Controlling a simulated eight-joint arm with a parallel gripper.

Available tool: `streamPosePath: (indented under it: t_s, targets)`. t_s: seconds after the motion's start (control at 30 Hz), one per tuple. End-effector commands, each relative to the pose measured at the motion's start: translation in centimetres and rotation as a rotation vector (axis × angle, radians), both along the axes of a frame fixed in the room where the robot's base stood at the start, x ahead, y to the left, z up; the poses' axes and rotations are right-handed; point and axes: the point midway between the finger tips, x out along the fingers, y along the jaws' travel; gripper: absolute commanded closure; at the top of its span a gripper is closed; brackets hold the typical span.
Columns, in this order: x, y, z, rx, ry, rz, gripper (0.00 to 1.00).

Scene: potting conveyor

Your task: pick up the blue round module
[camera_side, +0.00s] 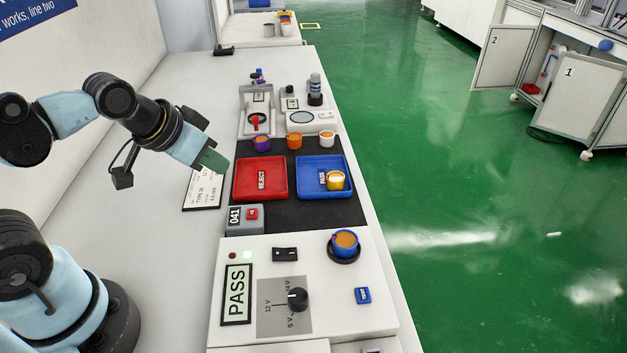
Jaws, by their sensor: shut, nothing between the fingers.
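The blue round module (343,245) has an orange top and sits upright in a black round socket on the white test panel in the foreground. My gripper (216,162) is shut and empty. It hangs above the left side of the bench, to the left of the red tray and well apart from the blue module, which is nearer the camera and to the right. Nothing hides the module's top or near side.
The panel has a PASS display (237,293), a dial (297,299) and a blue button (362,295). Purple (262,143), orange (294,141) and white (327,139) modules stand beyond.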

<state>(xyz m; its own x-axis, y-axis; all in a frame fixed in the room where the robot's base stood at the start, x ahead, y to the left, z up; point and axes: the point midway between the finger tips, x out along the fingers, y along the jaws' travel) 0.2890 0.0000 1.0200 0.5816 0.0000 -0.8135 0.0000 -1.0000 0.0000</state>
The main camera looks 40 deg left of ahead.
Motion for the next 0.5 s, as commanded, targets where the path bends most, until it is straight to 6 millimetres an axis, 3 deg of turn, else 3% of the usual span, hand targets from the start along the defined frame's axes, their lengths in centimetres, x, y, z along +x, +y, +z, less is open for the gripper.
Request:
streamPosePath:
  t_s: [0.2,0.5]
  targets:
    - [0.00,0.00,0.00,0.000,0.000,0.000,0.98]
    - [0.00,0.00,0.00,0.000,0.000,0.000,0.53]
